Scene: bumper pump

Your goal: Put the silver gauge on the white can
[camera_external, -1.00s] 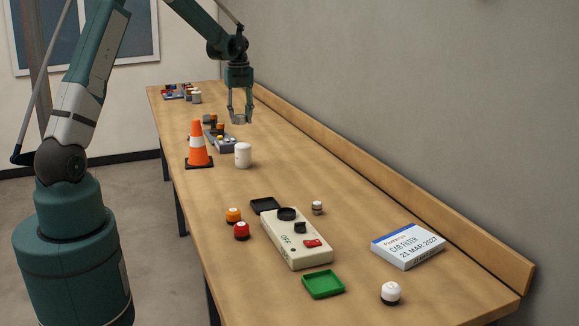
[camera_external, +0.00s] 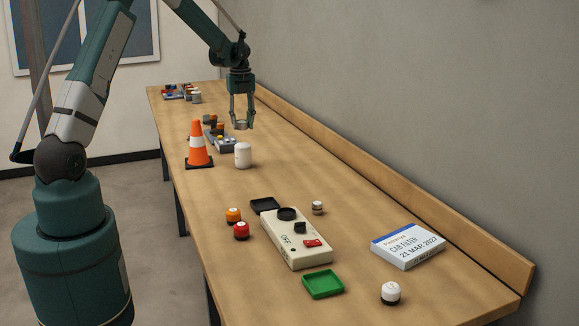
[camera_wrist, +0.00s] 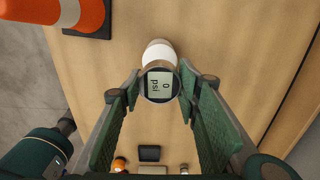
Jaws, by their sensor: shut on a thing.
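The silver gauge (camera_wrist: 160,86) is a round piece with a display reading "0 psi". My gripper (camera_external: 241,122) is shut on it and holds it above the bench. In the wrist view, my gripper (camera_wrist: 158,90) has a finger on each side of the gauge. The white can (camera_external: 243,155) stands upright on the bench, below and close to the gauge in the external view. In the wrist view the white can (camera_wrist: 159,50) shows just beyond the gauge, which partly covers it. The two look apart in the external view.
An orange and white cone (camera_external: 198,146) stands just left of the can. A grey device (camera_external: 222,139) lies behind. Nearer are a cream device (camera_external: 290,242), a green tray (camera_external: 323,284), a white box (camera_external: 408,246) and small knobs. The bench right of the can is clear.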

